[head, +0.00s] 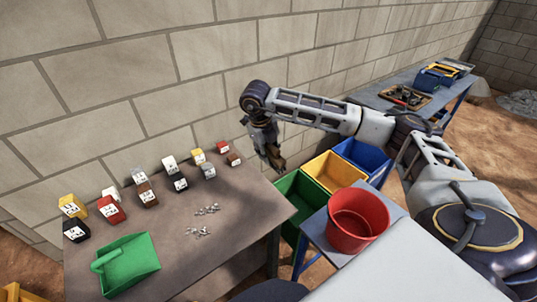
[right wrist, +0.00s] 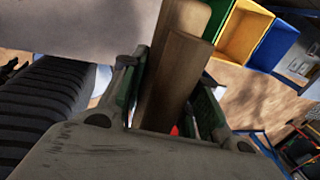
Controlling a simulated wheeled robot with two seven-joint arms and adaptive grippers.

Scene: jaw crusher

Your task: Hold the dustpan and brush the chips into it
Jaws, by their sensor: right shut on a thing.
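The green dustpan (head: 133,264) lies on the near left part of the grey table (head: 225,262), its handle toward the left. Small pale chips lie on the table in two loose patches, one farther back (head: 208,210) and one nearer (head: 198,231), both right of the dustpan. My right gripper (head: 270,152) is above the table's right end, away from the chips. It is shut on a brown wooden brush (right wrist: 178,75), which shows between the fingers in the right wrist view; its bristles are not clearly seen. My left gripper is not in view.
Several labelled small blocks (head: 148,194) stand in rows along the wall side of the table. Green (head: 286,190), yellow (head: 333,172) and blue (head: 362,157) bins stand beyond the table's right end. A red bucket (head: 358,222) stands nearby. The table's right part is clear.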

